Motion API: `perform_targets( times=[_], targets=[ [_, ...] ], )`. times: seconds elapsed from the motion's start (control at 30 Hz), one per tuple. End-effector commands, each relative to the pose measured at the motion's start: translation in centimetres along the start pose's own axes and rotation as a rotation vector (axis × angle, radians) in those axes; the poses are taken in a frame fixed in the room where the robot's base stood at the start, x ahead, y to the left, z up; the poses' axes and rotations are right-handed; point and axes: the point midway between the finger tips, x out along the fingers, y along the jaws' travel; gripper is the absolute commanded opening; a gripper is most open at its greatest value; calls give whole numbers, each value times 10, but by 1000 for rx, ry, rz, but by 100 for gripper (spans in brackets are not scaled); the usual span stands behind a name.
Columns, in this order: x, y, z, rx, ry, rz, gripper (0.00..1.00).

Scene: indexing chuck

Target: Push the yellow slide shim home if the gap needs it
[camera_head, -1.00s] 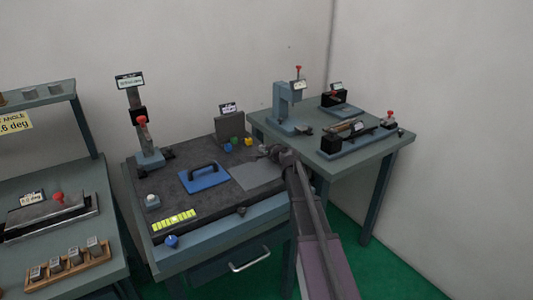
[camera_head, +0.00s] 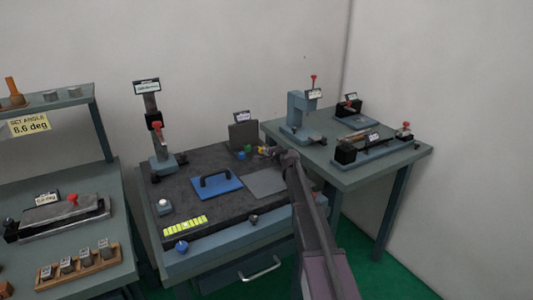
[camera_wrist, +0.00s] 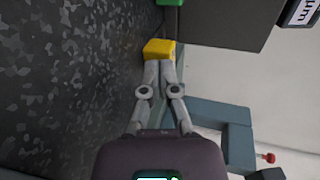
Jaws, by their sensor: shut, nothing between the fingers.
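The small yellow slide shim (camera_wrist: 159,48) shows just beyond my fingertips in the wrist view, beside the dark grey upright block (camera_wrist: 215,18). My gripper (camera_wrist: 160,63) is shut with nothing between its fingers. The fingertips meet the yellow piece's near edge in the picture; I cannot tell if they touch it. In the head view, my gripper (camera_head: 270,154) is at the right of the block, and the yellow piece (camera_head: 262,150) is partly hidden by it. A green piece (camera_head: 248,148) and a blue piece (camera_head: 240,155) lie along the block's front. The gap itself is not clear.
A blue plate with a black handle (camera_head: 216,183) and a flat grey plate (camera_head: 265,182) lie on the dark surface plate. A stand gauge (camera_head: 158,140) rises at back left. The right table (camera_head: 375,166) holds several fixtures. The wall is close behind.

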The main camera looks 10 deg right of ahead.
Motion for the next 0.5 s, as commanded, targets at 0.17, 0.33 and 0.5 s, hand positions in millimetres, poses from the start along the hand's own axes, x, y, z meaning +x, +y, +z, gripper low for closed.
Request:
perform_targets(
  times=[0.17, 0.33, 0.5],
  targets=[
    [6, -2, 0, 0, -1, 0, 0],
    [31, -10, -1, 0, -1, -1, 0],
    [50, -16, -1, -1, -1, 0, 0]
  ],
)
